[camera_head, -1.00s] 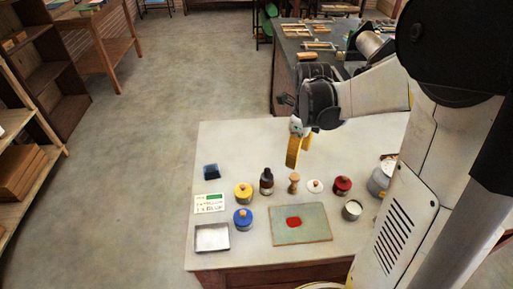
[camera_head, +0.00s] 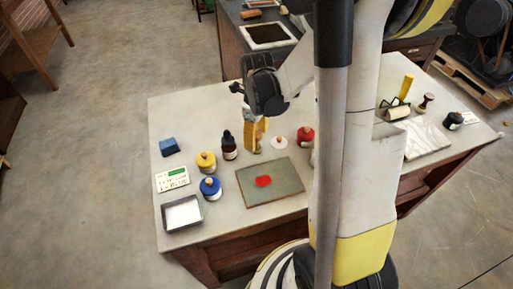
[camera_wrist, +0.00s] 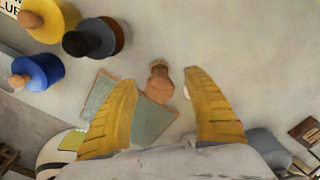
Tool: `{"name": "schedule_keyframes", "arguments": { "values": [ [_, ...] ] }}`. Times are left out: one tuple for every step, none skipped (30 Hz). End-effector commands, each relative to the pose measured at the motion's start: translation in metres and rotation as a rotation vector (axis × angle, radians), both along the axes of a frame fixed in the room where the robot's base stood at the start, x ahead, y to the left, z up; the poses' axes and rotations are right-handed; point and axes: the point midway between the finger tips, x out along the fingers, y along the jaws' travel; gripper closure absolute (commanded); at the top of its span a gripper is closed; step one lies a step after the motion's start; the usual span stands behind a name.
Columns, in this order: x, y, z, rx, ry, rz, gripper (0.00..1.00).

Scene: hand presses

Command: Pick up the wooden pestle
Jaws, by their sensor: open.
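The wooden pestle (camera_wrist: 159,86) is a small, light brown, waisted piece with a rounded knob. In the wrist view it is between the fingertips of my gripper (camera_wrist: 160,77), with a gap on both sides. In the head view my gripper (camera_head: 256,134) is over the table, its yellow fingers pointing down and hiding most of the pestle. My gripper is open and holds nothing. I cannot tell the exact height of the fingertips.
Near it on the table (camera_head: 215,232) are a dark bottle (camera_head: 229,146), a white-lidded pot (camera_head: 280,142), a red jar (camera_head: 306,136), yellow (camera_head: 206,162) and blue (camera_head: 210,188) jars, and a grey slab (camera_head: 270,190) with red ink. The back left of the table is clear.

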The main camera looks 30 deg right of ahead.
Motion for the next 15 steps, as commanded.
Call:
{"name": "schedule_keyframes", "arguments": {
  "values": [
    [0.0000,-0.0001,0.0004,0.000,0.000,0.000,0.41],
    [-0.0001,0.0000,0.0010,0.000,0.000,0.000,0.41],
    [-0.0001,0.0000,0.0013,0.000,0.000,0.000,0.41],
    [-0.0001,0.0000,0.0014,0.000,0.000,0.000,0.41],
    [0.0000,-0.0001,0.0015,0.000,0.000,0.000,0.46],
    [0.0000,-0.0001,0.0015,0.000,0.000,0.000,0.58],
    [0.0000,-0.0001,0.0016,0.000,0.000,0.000,0.67],
    [0.0000,-0.0001,0.0016,0.000,0.000,0.000,0.76],
    [0.0000,-0.0001,0.0016,0.000,0.000,0.000,0.89],
    [0.0000,-0.0001,0.0016,0.000,0.000,0.000,0.98],
    [0.0000,-0.0001,0.0016,0.000,0.000,0.000,1.00],
    [0.0000,-0.0001,0.0016,0.000,0.000,0.000,1.00],
    [0.0000,-0.0001,0.0017,0.000,0.000,0.000,1.00],
    [0.0000,-0.0001,0.0017,0.000,0.000,0.000,1.00],
    [0.0000,-0.0001,0.0017,0.000,0.000,0.000,1.00]
  ]
}}
